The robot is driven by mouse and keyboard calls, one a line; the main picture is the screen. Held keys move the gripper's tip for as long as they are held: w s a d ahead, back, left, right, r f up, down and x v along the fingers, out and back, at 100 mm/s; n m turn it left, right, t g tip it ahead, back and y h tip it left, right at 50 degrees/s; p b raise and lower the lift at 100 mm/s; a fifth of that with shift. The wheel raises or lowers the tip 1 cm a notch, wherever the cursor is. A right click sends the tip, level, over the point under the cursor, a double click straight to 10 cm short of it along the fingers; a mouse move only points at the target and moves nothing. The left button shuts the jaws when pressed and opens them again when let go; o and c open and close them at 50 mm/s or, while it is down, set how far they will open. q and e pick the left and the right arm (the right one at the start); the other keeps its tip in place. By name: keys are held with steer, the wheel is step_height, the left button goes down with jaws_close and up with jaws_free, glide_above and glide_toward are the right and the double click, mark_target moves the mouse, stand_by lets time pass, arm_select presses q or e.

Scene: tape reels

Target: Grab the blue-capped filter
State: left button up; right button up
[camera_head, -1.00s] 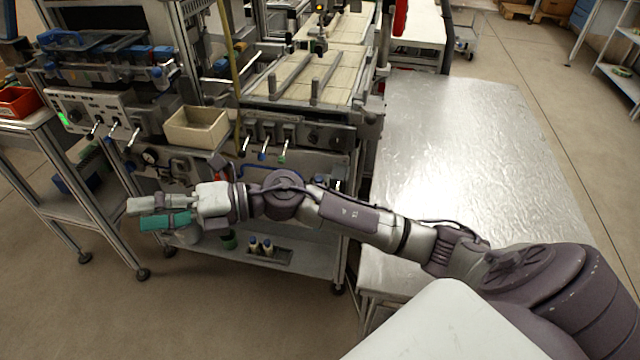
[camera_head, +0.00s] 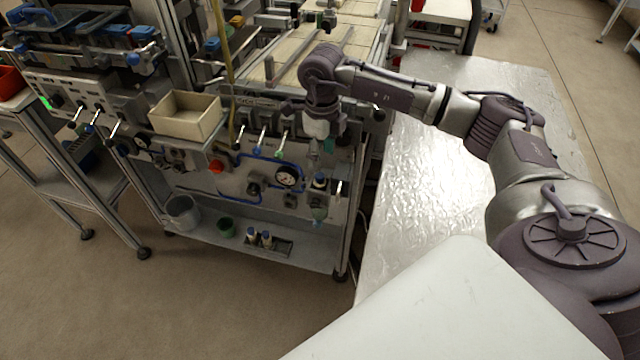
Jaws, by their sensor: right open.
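A small blue-capped filter (camera_head: 319,181) is mounted on the right of the machine's front panel, right of a round gauge. Below its cap hangs a clear greenish bowl. My right gripper (camera_head: 319,158) points down, above the filter in the picture, in front of the panel. It is open and looks empty; its fingers are small and partly blend with the panel. Two small blue-capped cylinders (camera_head: 259,238) also stand on the lower shelf. My left gripper is out of view.
The gauge (camera_head: 287,176) and several levers sit close to my right gripper. A beige bin (camera_head: 186,116) is on the left. A bare metal table (camera_head: 425,200) lies to the right.

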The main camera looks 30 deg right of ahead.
mark_target(319, 175)
steer(key=f, duration=0.2)
steer(key=f+p, duration=0.1)
steer(key=f, duration=0.2)
steer(key=w+f, duration=0.1)
steer(key=f, duration=0.1)
steer(key=shift+f, duration=0.2)
steer(key=shift+c, duration=0.3)
jaws_close()
